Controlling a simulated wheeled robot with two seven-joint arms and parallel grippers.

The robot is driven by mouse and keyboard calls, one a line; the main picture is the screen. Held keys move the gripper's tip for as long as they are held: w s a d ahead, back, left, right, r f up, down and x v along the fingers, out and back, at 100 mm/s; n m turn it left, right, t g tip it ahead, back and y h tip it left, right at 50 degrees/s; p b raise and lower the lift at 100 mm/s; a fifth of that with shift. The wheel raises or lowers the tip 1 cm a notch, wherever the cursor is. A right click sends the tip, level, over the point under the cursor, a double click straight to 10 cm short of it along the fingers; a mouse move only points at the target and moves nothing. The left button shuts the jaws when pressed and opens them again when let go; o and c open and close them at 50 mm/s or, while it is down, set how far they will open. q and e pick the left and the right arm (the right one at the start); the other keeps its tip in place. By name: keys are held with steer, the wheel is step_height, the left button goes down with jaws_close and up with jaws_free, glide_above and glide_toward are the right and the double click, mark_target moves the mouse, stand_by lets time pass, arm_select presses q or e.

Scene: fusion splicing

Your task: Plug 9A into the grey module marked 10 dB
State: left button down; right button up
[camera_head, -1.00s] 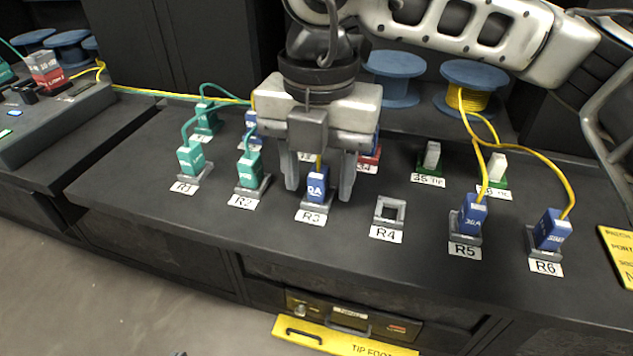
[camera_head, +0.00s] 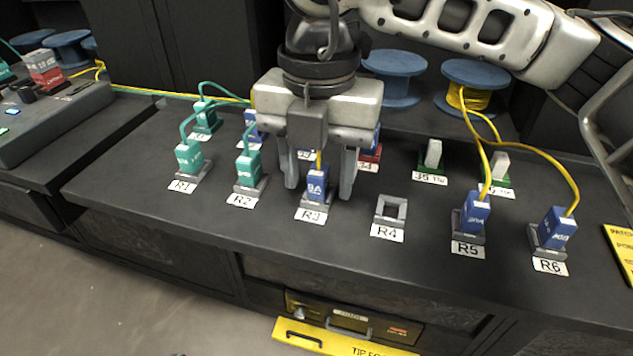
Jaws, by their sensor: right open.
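A blue plug (camera_head: 317,184) with a yellow cable stands upright in the holder marked R3; its label looks like 9A, though the print is small. My right gripper (camera_head: 319,193) comes down over it, open, with one finger on each side of the plug and gaps visible between. The grey module (camera_head: 38,58), whose small print seems to read 10 dB, sits on top of a red block at the far left. My left gripper is not in view.
Teal plugs (camera_head: 189,156) stand at R1 and R2, blue plugs (camera_head: 472,214) at R5 and R6. The R4 holder (camera_head: 390,209) is empty. Green-based items with white caps (camera_head: 433,153) and a red one stand behind. Yellow and teal cables run across the back. Blue spools (camera_head: 474,75) stand behind.

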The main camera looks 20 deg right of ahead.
mark_target(319, 169)
jaws_close()
steer(key=shift+r, duration=0.15)
steer(key=shift+r+p, duration=1.75)
steer(key=shift+r, duration=1.15)
